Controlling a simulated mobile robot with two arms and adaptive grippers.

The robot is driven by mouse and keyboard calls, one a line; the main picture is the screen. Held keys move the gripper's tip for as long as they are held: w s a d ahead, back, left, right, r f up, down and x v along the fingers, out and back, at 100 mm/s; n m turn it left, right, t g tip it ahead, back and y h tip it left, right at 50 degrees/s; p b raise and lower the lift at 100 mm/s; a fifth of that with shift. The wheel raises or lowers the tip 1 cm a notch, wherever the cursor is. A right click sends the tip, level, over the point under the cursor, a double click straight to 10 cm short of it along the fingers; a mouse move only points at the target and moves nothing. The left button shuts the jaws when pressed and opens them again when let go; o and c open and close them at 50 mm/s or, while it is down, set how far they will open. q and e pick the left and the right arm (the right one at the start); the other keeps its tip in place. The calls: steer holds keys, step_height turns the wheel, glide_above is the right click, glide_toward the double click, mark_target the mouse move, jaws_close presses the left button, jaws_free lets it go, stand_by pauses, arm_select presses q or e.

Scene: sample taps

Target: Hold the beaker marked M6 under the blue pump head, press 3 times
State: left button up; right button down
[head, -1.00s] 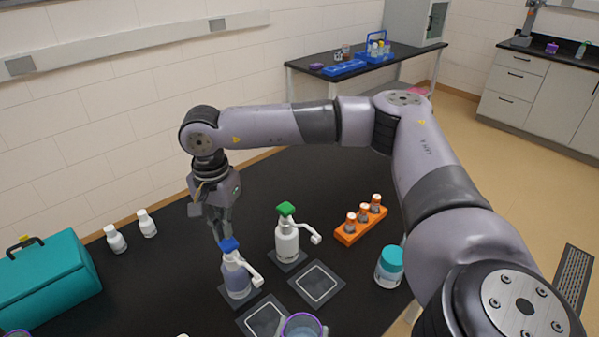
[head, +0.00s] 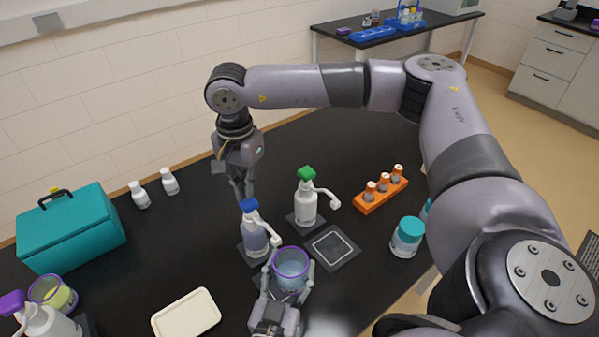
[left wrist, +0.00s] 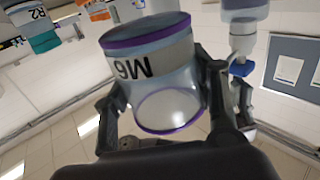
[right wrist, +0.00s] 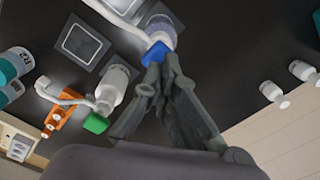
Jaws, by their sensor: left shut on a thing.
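The beaker marked M6 (head: 291,270), clear with a purple rim, is upright in my left gripper (head: 288,288), which is shut on it. Its M6 label shows inverted in the left wrist view (left wrist: 150,70). The pump bottle with the blue head (head: 256,236) stands just behind and left of the beaker. Its white spout (head: 268,236) points toward the beaker; the tip appears near the rim, and I cannot tell whether it is over the opening. My right gripper (right wrist: 163,62) has its fingers together, pointing down close above the blue head (right wrist: 157,53); contact is unclear.
A green-headed pump bottle (head: 306,205) stands right of the blue one, with an empty marked pad (head: 333,247) in front. An orange vial rack (head: 381,190) and teal-lidded jar (head: 407,237) stand right. A white tray (head: 186,315), purple-headed pump (head: 40,322) and teal box (head: 70,228) are left.

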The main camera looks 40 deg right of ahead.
arm_select(q)
steer(key=shift+w+d, duration=0.15)
steer(key=shift+w, duration=2.35)
steer(key=shift+s, duration=0.1)
arm_select(e)
steer(key=shift+f, duration=0.2)
steer(key=shift+f, duration=1.2)
steer(key=shift+r, duration=1.35)
steer(key=shift+f, duration=0.1)
steer(key=shift+f, duration=0.75)
